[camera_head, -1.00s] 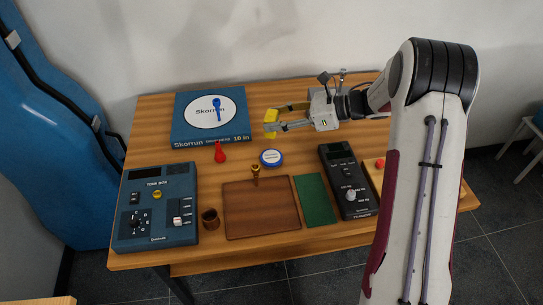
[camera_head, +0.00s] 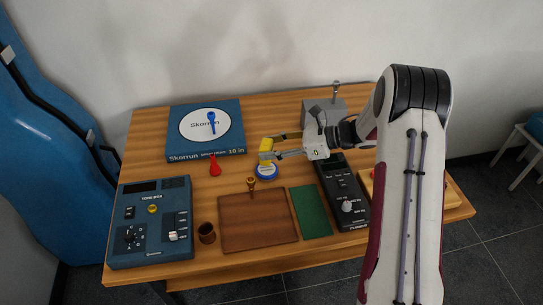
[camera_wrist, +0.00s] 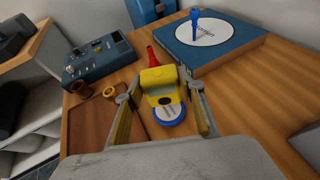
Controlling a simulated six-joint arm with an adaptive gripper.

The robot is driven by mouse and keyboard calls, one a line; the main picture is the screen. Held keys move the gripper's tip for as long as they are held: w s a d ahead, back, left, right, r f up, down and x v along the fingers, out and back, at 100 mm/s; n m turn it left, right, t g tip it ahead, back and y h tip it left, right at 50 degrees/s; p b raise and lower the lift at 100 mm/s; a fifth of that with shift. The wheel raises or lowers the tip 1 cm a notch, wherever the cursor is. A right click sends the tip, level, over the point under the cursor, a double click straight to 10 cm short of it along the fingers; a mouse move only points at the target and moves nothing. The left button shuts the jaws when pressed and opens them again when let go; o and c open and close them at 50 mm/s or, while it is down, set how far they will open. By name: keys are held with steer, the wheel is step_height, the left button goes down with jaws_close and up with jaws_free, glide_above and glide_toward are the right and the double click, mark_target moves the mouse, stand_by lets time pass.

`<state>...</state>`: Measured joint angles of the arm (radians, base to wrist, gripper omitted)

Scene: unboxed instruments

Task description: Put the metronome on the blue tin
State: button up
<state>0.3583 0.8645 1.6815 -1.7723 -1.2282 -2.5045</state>
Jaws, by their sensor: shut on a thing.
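The yellow metronome (camera_head: 265,147) is between the fingertips of my gripper (camera_head: 269,147), which is shut on it. It also shows in the wrist view (camera_wrist: 157,80), with a dark patch on the side facing the camera. The blue tin (camera_head: 266,173) is round and low with a white label on top, and lies on the table. It shows in the wrist view (camera_wrist: 168,116) just below the metronome, partly covered by it. The metronome is over or just behind the tin's far edge. I cannot tell whether they touch.
A red shaker-like thing (camera_head: 215,167) lies left of the tin, and a small brass piece (camera_head: 251,184) stands in front. A blue flat box (camera_head: 180,152) is behind left. A brown mat (camera_head: 255,240), green mat (camera_head: 312,212) and dark device (camera_head: 346,205) lie in front and right.

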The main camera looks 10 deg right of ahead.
steer(key=shift+f, duration=1.85)
steer(key=shift+f, duration=0.15)
steer(key=o, duration=1.1)
steer(key=shift+o, duration=0.2)
steer(key=shift+r, duration=0.2)
steer(key=v, duration=1.2)
